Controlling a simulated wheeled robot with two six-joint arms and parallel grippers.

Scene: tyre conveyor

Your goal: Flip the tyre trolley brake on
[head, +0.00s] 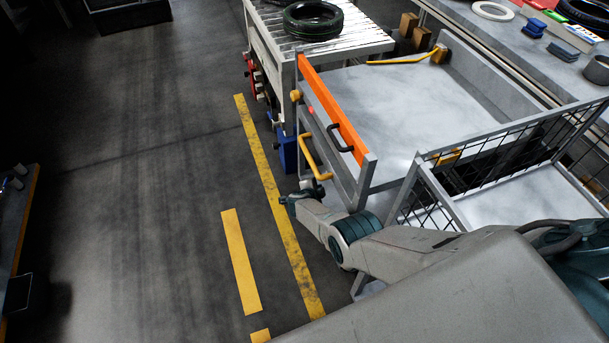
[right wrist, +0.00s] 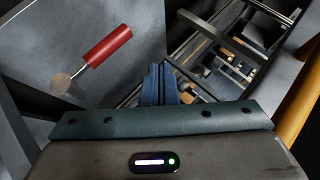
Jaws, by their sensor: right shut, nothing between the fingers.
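The tyre trolley (head: 390,110) has a grey deck, an orange bar (head: 330,105) with a black handle, and a yellow side handle (head: 314,160). In the right wrist view a lever with a red grip (right wrist: 108,47) and a round metal pivot (right wrist: 60,84) sits on a grey panel; it looks like the brake lever. It slants up to the right. My right gripper (right wrist: 158,70) is shut and empty, just right of the red grip and apart from it. In the head view my right arm reaches down beside the trolley's near end; its fingers are hard to make out. My left gripper is not in view.
A roller conveyor (head: 348,38) with a black tyre (head: 313,20) on it stands beyond the trolley. A mesh-sided cart (head: 520,205) is at the right. A workbench (head: 540,50) runs along the back right. The floor (head: 130,180) at the left is clear, with yellow lines.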

